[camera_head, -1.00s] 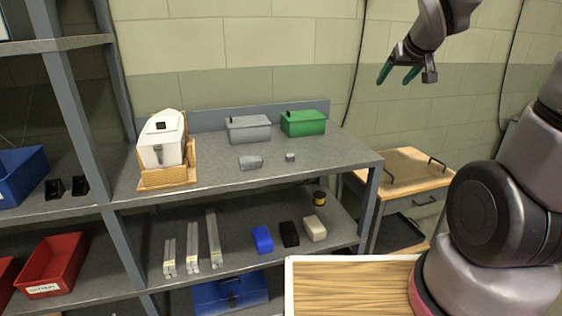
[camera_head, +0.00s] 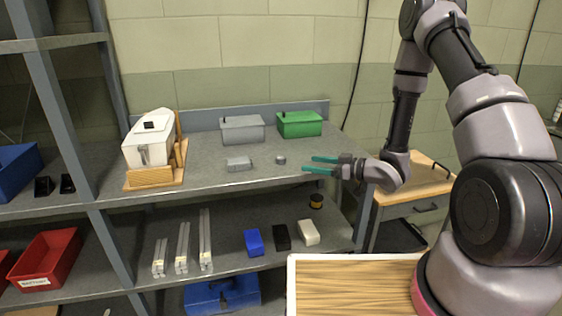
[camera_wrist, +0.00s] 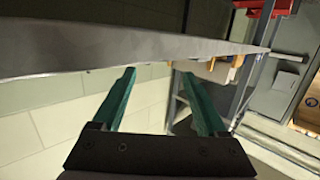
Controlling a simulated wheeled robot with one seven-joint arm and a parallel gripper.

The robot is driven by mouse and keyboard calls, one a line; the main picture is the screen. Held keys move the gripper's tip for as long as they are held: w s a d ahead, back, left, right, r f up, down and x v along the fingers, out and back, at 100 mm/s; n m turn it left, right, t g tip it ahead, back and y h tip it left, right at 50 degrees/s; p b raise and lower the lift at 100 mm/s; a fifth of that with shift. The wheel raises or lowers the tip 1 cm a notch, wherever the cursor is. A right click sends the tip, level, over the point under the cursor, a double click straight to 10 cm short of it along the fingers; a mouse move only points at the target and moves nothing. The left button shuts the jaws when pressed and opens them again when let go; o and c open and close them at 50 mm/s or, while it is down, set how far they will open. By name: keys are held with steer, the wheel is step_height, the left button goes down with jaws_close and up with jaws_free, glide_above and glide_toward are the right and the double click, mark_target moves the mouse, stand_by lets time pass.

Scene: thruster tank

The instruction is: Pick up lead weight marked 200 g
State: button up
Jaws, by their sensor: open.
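Two grey pieces that look like lead weights lie on the top grey shelf. One is a longer low block (camera_head: 239,163); the other is a small round-looking piece (camera_head: 281,160) to its right. No marking can be read on either, so I cannot tell which is 200 g. My gripper (camera_head: 320,164) is open and empty, with green fingers pointing left. Its tips are to the right of the small piece and apart from it, near the shelf's right end. In the wrist view the fingers (camera_wrist: 158,90) are spread with nothing between them, and neither weight shows.
On the top shelf (camera_head: 205,178) stand a grey lidded box (camera_head: 242,130), a green box (camera_head: 299,124) and a white case (camera_head: 147,140) on a wooden stand. The lower shelf holds metal bars (camera_head: 182,248) and coloured blocks (camera_head: 254,243). A wooden-topped cabinet (camera_head: 412,184) stands right.

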mark_target(285, 161)
steer(key=x, duration=0.5)
steer(key=shift+s+a, duration=0.1)
steer(key=shift+s, duration=0.15)
steer(key=shift+r+x, duration=0.15)
steer(key=shift+x, duration=1.3)
steer(key=shift+r+x, duration=0.1)
steer(key=shift+x, duration=1.4)
jaws_close()
